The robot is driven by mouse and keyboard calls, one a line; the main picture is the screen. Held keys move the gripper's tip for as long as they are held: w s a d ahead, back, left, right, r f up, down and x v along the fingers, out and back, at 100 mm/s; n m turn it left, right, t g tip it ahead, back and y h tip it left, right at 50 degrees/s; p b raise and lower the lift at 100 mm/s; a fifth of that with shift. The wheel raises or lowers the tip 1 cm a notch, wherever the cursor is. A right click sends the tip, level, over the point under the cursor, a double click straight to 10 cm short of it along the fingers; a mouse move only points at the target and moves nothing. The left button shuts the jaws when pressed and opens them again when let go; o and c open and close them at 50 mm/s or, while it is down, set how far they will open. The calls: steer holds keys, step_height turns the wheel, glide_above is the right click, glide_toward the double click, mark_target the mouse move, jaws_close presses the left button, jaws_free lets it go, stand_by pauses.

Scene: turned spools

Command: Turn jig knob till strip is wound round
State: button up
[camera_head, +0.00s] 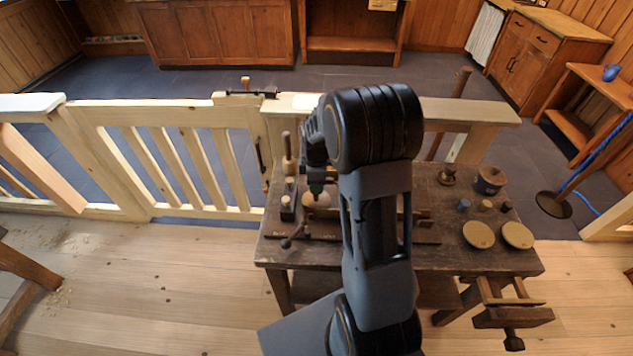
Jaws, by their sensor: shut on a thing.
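The jig stands on the left half of the dark workbench (350,259), mostly behind my arm. My gripper (317,190) points down over a pale round piece (319,201) of the jig and is shut on its knob. The knob itself is hidden between the fingers. The strip cannot be made out at this size, so I cannot tell how far it is wound. A dark handle with a ball end (292,238) sticks out at the jig's front left.
Two tan discs (478,235) (517,236), a dark round pot (489,180) and several small spools lie on the bench's right side. A wooden peg (288,157) and a dark block (288,207) stand left of my gripper. A pale wooden fence (190,160) runs behind the bench.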

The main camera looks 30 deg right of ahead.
steer(key=m, duration=0.4)
steer(key=shift+m, duration=0.3)
steer(key=m, duration=0.3)
steer(key=shift+m, duration=0.4)
steer(key=m, duration=0.4)
steer(key=shift+b, duration=0.3)
steer(key=m, duration=0.9)
steer(key=shift+m, duration=0.3)
steer(key=m, duration=0.8)
steer(key=shift+m, duration=2.5)
